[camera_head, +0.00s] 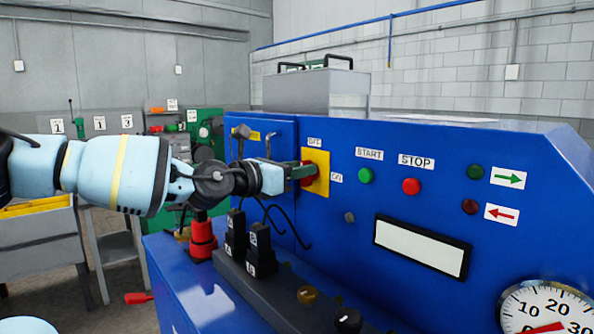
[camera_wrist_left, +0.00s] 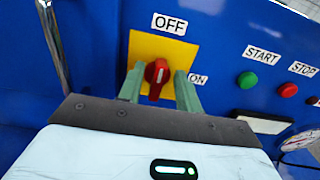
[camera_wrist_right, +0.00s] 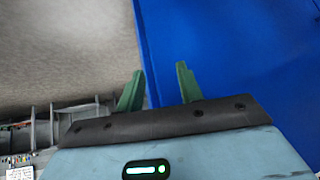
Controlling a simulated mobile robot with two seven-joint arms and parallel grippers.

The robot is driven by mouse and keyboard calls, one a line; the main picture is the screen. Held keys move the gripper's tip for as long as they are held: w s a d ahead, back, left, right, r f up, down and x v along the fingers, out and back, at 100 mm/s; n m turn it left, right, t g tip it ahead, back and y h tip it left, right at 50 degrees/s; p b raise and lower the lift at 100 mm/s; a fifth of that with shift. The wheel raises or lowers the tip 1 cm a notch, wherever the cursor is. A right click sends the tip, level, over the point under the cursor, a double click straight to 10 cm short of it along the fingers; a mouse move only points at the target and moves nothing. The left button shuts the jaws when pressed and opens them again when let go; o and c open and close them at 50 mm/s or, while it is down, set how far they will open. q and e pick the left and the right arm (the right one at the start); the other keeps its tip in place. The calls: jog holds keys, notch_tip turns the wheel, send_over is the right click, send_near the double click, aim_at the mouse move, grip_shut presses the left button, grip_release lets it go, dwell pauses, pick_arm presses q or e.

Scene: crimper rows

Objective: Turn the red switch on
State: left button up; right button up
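The red switch (camera_wrist_left: 157,76) sits on a yellow plate (camera_wrist_left: 180,50) on the blue panel, with an OFF label above and an ON label at its right. Its knob stands nearly upright, top toward OFF. The yellow plate also shows in the head view (camera_head: 320,160), with the knob partly hidden by my gripper. My left gripper (camera_wrist_left: 160,88) has its fingers apart, one on each side of the knob; I cannot tell whether they touch it. My right gripper (camera_wrist_right: 158,85) is open and empty, beside the blue machine's edge and above the floor; it is not in the head view.
The green START button (camera_head: 365,176), red STOP button (camera_head: 411,186) and a blank display (camera_head: 420,247) are right of the switch. A bent metal handle (camera_wrist_left: 52,40) is left of it. Black blocks (camera_head: 260,250) stand on the ledge below my left gripper.

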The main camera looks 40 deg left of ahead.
pick_arm(q)
grip_shut()
pick_arm(e)
jog(key=shift+s+f, duration=0.15)
jog(key=shift+s, duration=0.05)
jog(key=shift+s, duration=0.1)
